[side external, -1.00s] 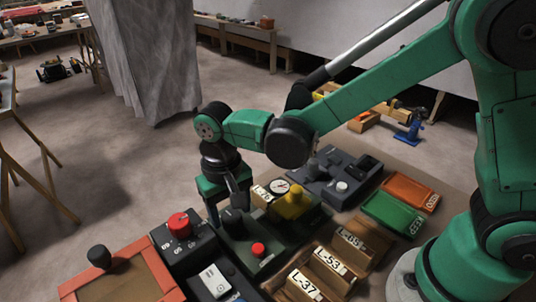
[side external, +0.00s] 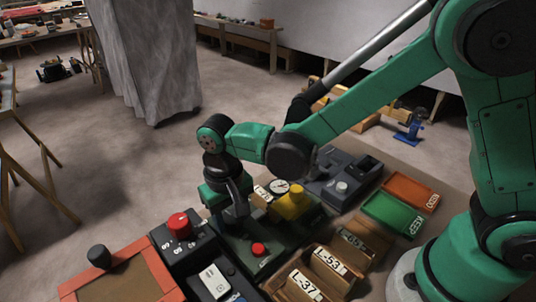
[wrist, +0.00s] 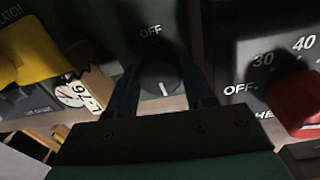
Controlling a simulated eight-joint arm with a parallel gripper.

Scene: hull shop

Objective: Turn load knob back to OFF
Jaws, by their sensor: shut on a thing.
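The load knob (wrist: 158,73) is black with a short white line, on a dark green panel (wrist: 120,30); it shows between my fingers in the wrist view. An OFF label (wrist: 151,30) is above it in that picture. The white line is at the knob's lower side, away from the label. My gripper (wrist: 162,84) is shut on the knob, one finger on each side. In the side view my gripper (side external: 238,213) points down at the green panel and mostly hides the knob.
A red knob (side external: 179,225) on a dark box stands close at left. A red button (side external: 258,249) and a yellow handle (side external: 293,203) are near my gripper. Wooden blocks labelled L-37 (side external: 303,286) and L-53 (side external: 331,262) stand in front.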

